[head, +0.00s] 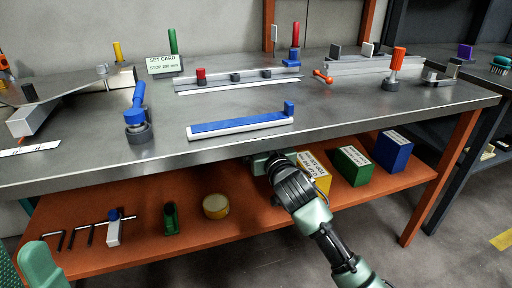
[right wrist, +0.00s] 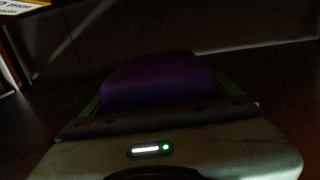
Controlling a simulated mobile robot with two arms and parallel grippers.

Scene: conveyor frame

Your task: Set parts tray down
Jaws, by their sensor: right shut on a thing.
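My right arm reaches under the bench top. Its gripper (head: 264,163) is at the lower shelf, left of the yellow bin, partly hidden by the bench's front edge in the head view. In the dark right wrist view, the right gripper (right wrist: 155,98) is shut on a smooth purple thing (right wrist: 160,78). Only its rounded near part shows, so I cannot tell whether it is the parts tray or whether it touches the shelf. A pale green piece of my left arm shows at the lower left of the head view; its gripper does not.
The orange lower shelf (head: 150,237) carries labelled yellow (head: 317,182), green (head: 352,166) and blue (head: 392,151) bins at right. A yellow round tin (head: 216,206) and a dark green tool (head: 171,219) stand left. The grey bench top (head: 340,115) overhangs the shelf.

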